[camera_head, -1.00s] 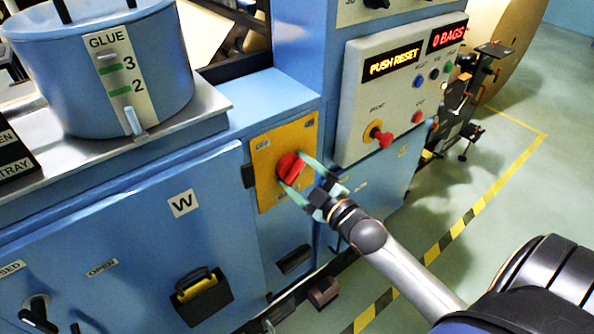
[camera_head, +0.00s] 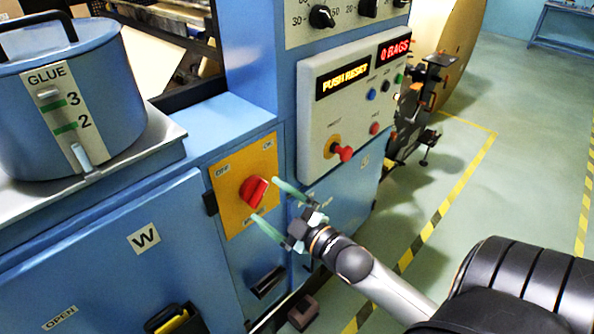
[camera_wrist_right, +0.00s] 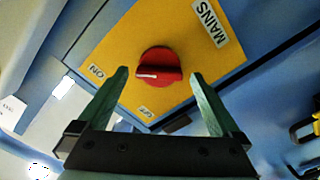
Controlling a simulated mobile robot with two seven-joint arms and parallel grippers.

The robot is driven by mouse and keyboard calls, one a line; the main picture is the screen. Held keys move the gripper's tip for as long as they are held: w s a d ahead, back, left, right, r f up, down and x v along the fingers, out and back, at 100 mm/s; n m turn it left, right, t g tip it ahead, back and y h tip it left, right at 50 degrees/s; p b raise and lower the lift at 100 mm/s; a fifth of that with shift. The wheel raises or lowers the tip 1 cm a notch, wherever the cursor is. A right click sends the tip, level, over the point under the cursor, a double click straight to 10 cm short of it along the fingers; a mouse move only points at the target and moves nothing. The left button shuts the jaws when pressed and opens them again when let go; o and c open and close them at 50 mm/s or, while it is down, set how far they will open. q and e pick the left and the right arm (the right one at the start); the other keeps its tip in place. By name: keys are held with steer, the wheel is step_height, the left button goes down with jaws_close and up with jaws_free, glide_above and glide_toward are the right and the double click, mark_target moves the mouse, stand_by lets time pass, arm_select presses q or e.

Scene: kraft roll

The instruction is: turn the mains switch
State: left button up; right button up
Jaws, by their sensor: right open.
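The mains switch is a red rotary knob (camera_head: 253,190) on a yellow plate (camera_head: 236,222) on the blue cabinet. The plate also carries OFF and MAINS labels. My right gripper (camera_head: 266,199) is open, its green fingers apart and directed at the knob. In the right wrist view its fingertips (camera_wrist_right: 160,74) lie left and right of the knob, with nothing held between them. They appear to stand a little in front of the knob. My left gripper is out of view.
Right of the plate is a control panel (camera_head: 315,140) with a red push button (camera_head: 342,152) and displays reading PUSH RESET and 0 BAGS. A blue glue pot (camera_head: 25,135) stands at the left. Open floor (camera_head: 520,180) with striped tape lies to the right.

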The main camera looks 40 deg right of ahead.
steer(key=s+b, duration=0.1)
steer(key=s, duration=0.7)
steer(key=shift+s+d, duration=0.35)
steer(key=shift+s, duration=0.05)
